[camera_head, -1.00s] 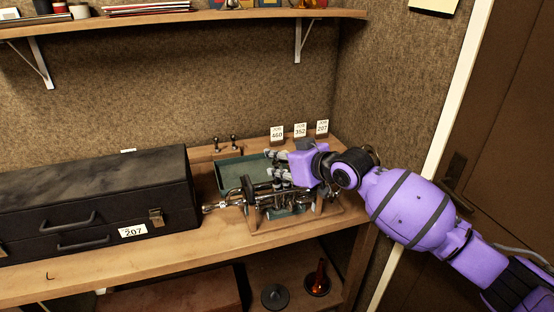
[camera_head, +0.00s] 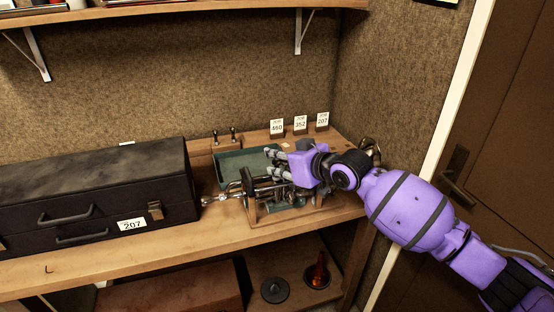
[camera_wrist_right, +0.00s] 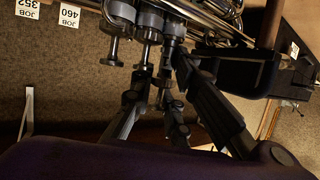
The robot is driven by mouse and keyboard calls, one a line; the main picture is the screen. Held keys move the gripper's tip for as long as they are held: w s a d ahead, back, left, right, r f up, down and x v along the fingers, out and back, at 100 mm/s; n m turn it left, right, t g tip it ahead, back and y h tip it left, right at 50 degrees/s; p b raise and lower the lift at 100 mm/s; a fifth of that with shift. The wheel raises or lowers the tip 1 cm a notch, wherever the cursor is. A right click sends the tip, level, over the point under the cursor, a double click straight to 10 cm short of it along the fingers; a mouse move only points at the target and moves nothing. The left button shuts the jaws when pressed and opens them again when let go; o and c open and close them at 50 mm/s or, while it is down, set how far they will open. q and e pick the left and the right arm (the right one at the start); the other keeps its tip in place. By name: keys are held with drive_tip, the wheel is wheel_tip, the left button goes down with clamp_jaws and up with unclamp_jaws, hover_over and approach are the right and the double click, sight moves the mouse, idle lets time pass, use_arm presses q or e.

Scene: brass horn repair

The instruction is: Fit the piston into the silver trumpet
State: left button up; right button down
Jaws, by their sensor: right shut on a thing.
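The silver trumpet (camera_head: 222,197) lies on its side in a wooden stand on the bench, its middle largely behind my gripper. In the right wrist view its bright tubing (camera_wrist_right: 215,14) and valve tops show at the upper edge. My right gripper (camera_head: 277,165) is over the valve section, its fingers pointing left. In the wrist view the gripper (camera_wrist_right: 165,90) is shut on the piston (camera_wrist_right: 168,52), gripping its stem end, in line with the valves. Two other valve stems with round buttons stand beside it. How deep the piston sits is hidden. My left gripper is out of view.
A black case (camera_head: 95,195) marked 207 stands at the left. A green tray (camera_head: 232,165) lies behind the stand. Job cards (camera_head: 300,123) stand at the back right, near the partition wall. A shelf hangs above.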

drive_tip(key=c, duration=1.8)
unclamp_jaws()
drive_tip(key=shift+f, duration=0.3)
drive_tip(key=shift+o, duration=1.1)
drive_tip(key=shift+f, duration=0.15)
drive_tip(key=shift+s+d, duration=0.1)
drive_tip(key=shift+s, duration=0.05)
drive_tip(key=shift+s+d, duration=0.15)
drive_tip(key=shift+d, duration=0.1)
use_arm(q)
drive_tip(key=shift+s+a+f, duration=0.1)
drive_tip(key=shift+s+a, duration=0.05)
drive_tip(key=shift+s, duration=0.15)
use_arm(e)
drive_tip(key=r+v, duration=0.1)
drive_tip(key=v, duration=1)
drive_tip(key=shift+a, duration=0.15)
